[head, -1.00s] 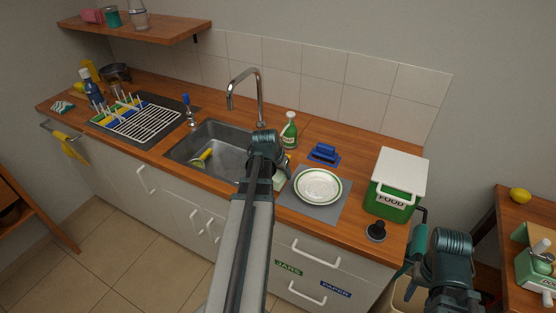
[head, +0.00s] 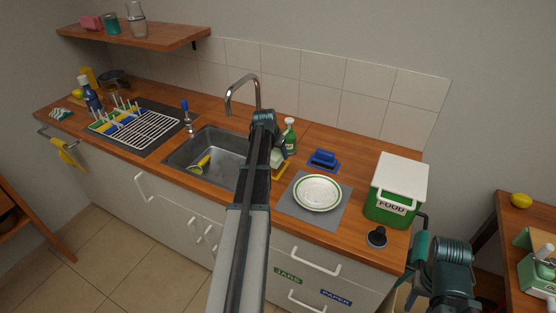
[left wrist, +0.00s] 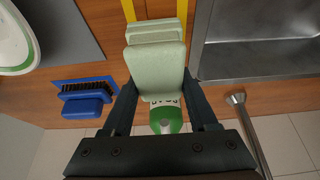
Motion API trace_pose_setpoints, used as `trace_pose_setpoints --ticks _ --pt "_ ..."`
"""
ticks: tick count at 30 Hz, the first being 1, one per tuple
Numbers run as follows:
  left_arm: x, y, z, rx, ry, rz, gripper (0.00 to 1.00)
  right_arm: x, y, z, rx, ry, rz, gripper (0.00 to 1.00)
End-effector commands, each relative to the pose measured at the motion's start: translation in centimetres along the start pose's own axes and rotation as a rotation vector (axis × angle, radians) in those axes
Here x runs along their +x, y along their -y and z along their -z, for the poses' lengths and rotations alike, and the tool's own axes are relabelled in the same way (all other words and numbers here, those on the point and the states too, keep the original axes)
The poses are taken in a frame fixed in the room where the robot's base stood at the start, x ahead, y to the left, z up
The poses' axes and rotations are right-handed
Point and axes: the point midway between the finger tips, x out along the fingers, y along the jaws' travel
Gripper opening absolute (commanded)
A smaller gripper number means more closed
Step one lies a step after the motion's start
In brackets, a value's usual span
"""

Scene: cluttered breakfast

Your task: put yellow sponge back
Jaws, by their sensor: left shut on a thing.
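My left gripper (left wrist: 160,108) is shut on a pale yellow-green, sponge-like block (left wrist: 155,68), seen close up between its fingers in the left wrist view. In the head view the block (head: 276,158) shows beside my dark wrist, over the counter right of the sink. A yellow outline (head: 284,170) on the counter is partly hidden by the block and my arm. It also shows at the top of the left wrist view (left wrist: 129,10), beyond the block. I cannot tell whether the block touches the counter. My right gripper's fingers are not visible.
A green spray bottle (head: 290,136) stands behind the block. A blue brush (head: 323,157) sits on a blue outline to the right. A plate (head: 318,192) lies on a grey mat (head: 293,208). The sink (head: 222,170) holds a yellow-and-dark item (head: 202,161).

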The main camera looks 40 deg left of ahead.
Motion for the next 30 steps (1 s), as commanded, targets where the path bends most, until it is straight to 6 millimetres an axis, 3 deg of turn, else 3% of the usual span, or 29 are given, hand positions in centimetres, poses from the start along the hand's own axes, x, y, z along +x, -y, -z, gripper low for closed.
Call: trace_pose_setpoints --ticks 1,8,22,23,27,30 --pt "0.7 0.4 0.5 0.000 0.000 0.000 0.15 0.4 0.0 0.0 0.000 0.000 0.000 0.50" --pt "3.4 0.2 -1.2 0.000 0.000 0.000 0.15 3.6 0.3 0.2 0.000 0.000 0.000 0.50" --pt "3.8 0.2 -1.4 0.000 0.000 0.000 0.15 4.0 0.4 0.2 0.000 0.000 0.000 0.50" --pt "3.7 0.2 -1.3 0.000 0.000 0.000 0.64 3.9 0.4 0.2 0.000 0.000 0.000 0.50" --pt "3.6 0.2 -1.3 0.000 0.000 0.000 0.89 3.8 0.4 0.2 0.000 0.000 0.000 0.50" --pt "3.6 0.2 -1.3 0.000 0.000 0.000 0.89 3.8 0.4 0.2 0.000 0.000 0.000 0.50"
